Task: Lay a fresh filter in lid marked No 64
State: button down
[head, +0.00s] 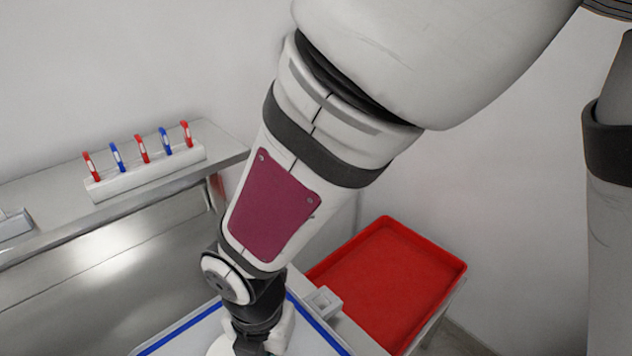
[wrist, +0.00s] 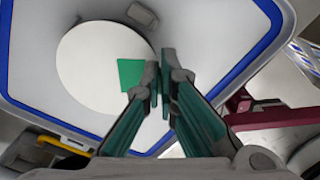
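A white round disc with a green square on it, apparently a filter (wrist: 85,65), lies in the wrist view at the left, seen face-on. It is over the grey-white inner face of a blue-edged lid (wrist: 215,40); I cannot tell whether they touch. The lid's blue edge also shows at the bottom of the head view (head: 305,312). My gripper (wrist: 160,80) has its fingertips nearly together at the disc's right edge. I cannot see whether anything thin is between them. No number is readable. In the head view my arm hides much of the lid.
A red tray (head: 390,285) stands right of the lid. A small pale block (head: 323,303) sits beside the lid's edge. A metal shelf at the back left holds a white rack (head: 150,172) with several red and blue clips. A small grey block (wrist: 143,15) is on the lid.

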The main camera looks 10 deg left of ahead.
jog(key=shift+w, duration=0.1)
jog(key=shift+f+b, duration=0.8)
jog(key=shift+f, duration=0.35)
dwell(1.2)
dwell(0.4)
jog(key=c, duration=1.2)
grip_release()
jog(key=shift+c, duration=0.2)
jog(key=shift+r, duration=0.1)
notch_tip(320, 180, up, 7)
jog(key=p, duration=0.5)
